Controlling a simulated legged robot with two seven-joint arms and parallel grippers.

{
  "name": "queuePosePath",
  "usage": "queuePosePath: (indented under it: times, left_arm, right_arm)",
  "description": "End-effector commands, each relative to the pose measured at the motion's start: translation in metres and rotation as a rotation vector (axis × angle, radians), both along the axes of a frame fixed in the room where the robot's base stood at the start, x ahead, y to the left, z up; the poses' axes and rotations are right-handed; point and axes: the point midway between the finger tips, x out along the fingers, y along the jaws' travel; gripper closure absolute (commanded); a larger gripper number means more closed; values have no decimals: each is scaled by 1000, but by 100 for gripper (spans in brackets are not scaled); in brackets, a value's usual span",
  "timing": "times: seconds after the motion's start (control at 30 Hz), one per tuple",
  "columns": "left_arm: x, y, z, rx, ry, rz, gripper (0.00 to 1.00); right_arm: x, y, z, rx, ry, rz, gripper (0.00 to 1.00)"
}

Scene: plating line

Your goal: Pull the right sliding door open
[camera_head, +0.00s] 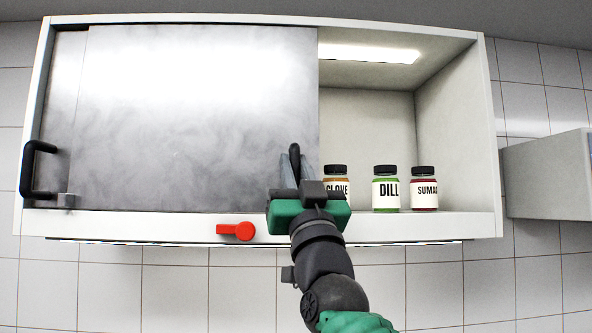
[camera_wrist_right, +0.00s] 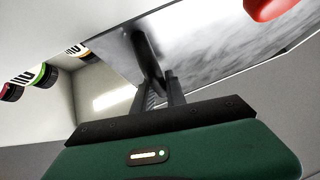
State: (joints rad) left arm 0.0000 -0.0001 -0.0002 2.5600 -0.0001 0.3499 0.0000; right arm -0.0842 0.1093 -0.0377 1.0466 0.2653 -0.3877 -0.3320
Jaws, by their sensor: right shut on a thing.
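The right sliding door (camera_head: 200,110) is a smoky grey panel, slid to the left so the cabinet's right part stands open. Its dark handle (camera_wrist_right: 143,48) is upright near the door's right edge; in the head view my gripper mostly covers it. My right gripper (camera_head: 292,168) is shut on this handle. In the right wrist view its two fingers (camera_wrist_right: 160,92) sit at the handle's bar, with the door panel behind. My left gripper is in neither view.
In the open part, jars labelled clove (camera_head: 336,190), dill (camera_head: 385,190) and sumac (camera_head: 424,190) stand on the cabinet floor. A black handle (camera_head: 28,170) is at the far left. A red lever (camera_head: 236,231) sits on the cabinet's lower front edge. A grey box (camera_head: 548,175) hangs at the right.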

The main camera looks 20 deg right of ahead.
Motion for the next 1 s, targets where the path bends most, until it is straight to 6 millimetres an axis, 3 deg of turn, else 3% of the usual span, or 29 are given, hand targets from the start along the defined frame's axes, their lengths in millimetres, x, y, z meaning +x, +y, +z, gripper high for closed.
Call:
queuePosePath:
  times: [0.07, 0.1, 0.27, 0.77, 0.87, 1.0]
  left_arm:
    - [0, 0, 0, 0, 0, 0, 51]
    - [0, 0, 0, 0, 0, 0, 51]
    - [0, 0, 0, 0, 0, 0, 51]
    - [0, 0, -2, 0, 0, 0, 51]
    - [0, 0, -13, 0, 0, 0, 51]
    - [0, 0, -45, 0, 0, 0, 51]
  right_arm:
    - [-2, 0, 2, -3, -3, 0, 100]
    - [-2, 0, 2, -3, -3, 0, 82]
    - [-2, 0, 1, -3, -2, 0, 62]
    - [-1, 1, -1, -3, 0, 0, 62]
    - [-7, 2, -12, -2, 0, 1, 62]
    - [-30, 3, -40, -3, -1, 1, 62]
